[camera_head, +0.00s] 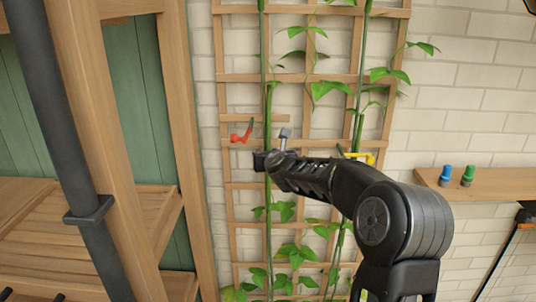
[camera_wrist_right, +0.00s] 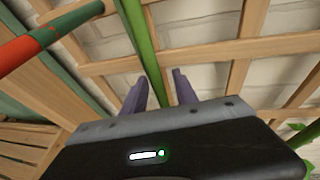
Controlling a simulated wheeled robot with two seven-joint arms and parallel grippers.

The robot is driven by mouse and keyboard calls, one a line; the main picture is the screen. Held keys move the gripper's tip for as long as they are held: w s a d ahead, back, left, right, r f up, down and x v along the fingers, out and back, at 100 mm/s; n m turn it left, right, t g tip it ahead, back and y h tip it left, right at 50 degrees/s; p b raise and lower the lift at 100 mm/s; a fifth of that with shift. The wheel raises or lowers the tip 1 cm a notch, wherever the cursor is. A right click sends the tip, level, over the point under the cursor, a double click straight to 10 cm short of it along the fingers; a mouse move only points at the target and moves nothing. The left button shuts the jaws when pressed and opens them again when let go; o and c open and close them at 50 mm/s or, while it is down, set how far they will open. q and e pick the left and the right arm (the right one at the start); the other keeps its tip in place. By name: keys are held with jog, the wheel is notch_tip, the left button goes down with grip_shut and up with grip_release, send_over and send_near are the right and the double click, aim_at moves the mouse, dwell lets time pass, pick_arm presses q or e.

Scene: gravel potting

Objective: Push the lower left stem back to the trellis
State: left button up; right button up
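The left green stem (camera_head: 267,210) runs upright along the left part of the wooden trellis (camera_head: 285,77). My right gripper (camera_head: 273,148) is at this stem, around the middle height of the trellis in the head view. In the right wrist view the stem (camera_wrist_right: 143,45) passes between the two purple-grey fingers of my right gripper (camera_wrist_right: 160,77). The fingers are apart, with a gap between the stem and the right finger. A red clip (camera_head: 241,135) is just left of the gripper. The gripper hides part of the stem. My left gripper is not in view.
A second stem (camera_head: 359,95) climbs the right side, with a yellow clip (camera_head: 367,158) near my arm. A blue piece (camera_head: 446,174) and a green piece (camera_head: 467,176) stand on the right shelf (camera_head: 500,182). A wooden post (camera_head: 105,140) is at the left.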

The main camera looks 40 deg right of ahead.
jog(key=b+v, duration=0.1)
jog(key=v, duration=0.6)
jog(key=shift+s+a, duration=0.2)
jog(key=shift+s, duration=0.15)
jog(key=shift+r, duration=0.15)
